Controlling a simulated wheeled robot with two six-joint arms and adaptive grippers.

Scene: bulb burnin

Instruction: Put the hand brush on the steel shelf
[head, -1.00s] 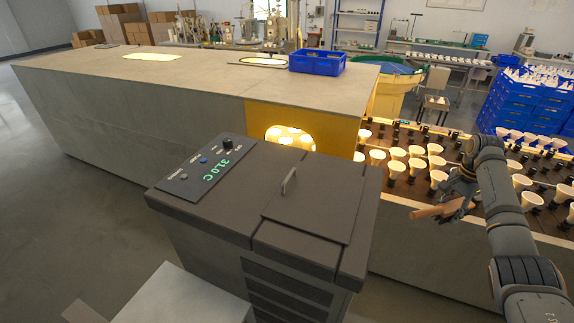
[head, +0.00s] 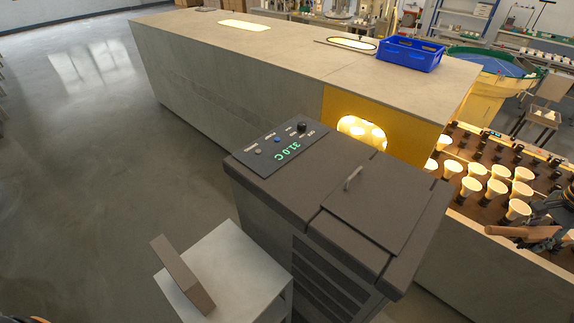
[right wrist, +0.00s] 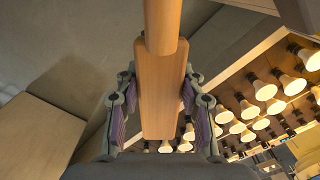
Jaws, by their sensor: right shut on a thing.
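The hand brush (right wrist: 160,85), with a wooden body and round handle, is in my right gripper (right wrist: 160,108). In the right wrist view the fingers press on both sides of its body; bristles are not visible. In the head view the brush (head: 508,231) is at the right edge, above the near edge of the bulb conveyor, with my right gripper (head: 553,222) partly cut off by the frame. A pale grey flat-topped stand (head: 240,262), which looks like the steel shelf, is at the lower middle.
The dark control cabinet (head: 325,215) stands between the stand and the bulb conveyor (head: 500,165). A long grey oven housing (head: 270,75) carries a blue crate (head: 408,54). The floor at left is clear.

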